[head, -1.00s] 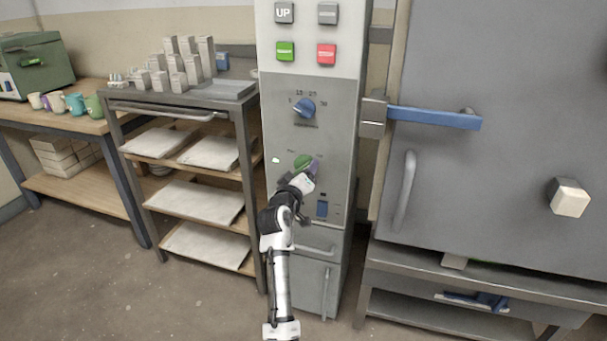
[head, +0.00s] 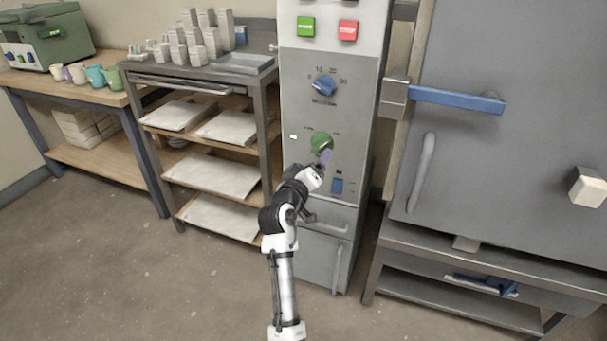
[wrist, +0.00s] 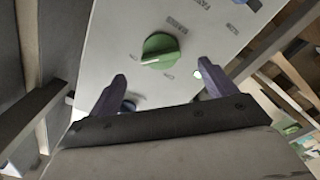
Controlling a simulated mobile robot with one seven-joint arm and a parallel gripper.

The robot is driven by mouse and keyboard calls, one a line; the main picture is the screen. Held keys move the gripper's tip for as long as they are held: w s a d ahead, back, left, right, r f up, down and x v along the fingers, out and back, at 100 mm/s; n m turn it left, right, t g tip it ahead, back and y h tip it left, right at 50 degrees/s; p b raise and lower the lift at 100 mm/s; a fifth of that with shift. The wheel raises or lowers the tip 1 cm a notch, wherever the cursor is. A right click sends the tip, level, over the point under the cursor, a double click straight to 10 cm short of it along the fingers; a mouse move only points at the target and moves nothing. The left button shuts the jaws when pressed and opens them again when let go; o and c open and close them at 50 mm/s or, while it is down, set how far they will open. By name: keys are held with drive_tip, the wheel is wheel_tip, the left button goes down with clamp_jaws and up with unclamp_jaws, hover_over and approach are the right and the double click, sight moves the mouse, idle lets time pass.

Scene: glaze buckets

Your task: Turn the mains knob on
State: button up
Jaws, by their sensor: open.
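The green mains knob (head: 321,142) is on the front of the grey control cabinet, below the blue dial. In the wrist view the knob (wrist: 160,50) shows whole, with a pale pointer mark on its left side. My gripper (head: 324,160) is just below the knob in the head view. In the wrist view its two purple fingers (wrist: 163,80) are spread wide and empty, with the knob beyond their tips and clear of both. A lit pale lamp (head: 293,137) is left of the knob.
A blue dial (head: 325,86) is above the knob and a blue switch (head: 337,186) below it. Green (head: 306,27) and red (head: 348,30) buttons are higher up. A kiln door with a blue handle (head: 457,99) stands right; a shelf rack (head: 268,150) stands left.

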drive_tip(key=v, duration=0.6)
drive_tip(key=shift+s, duration=0.25)
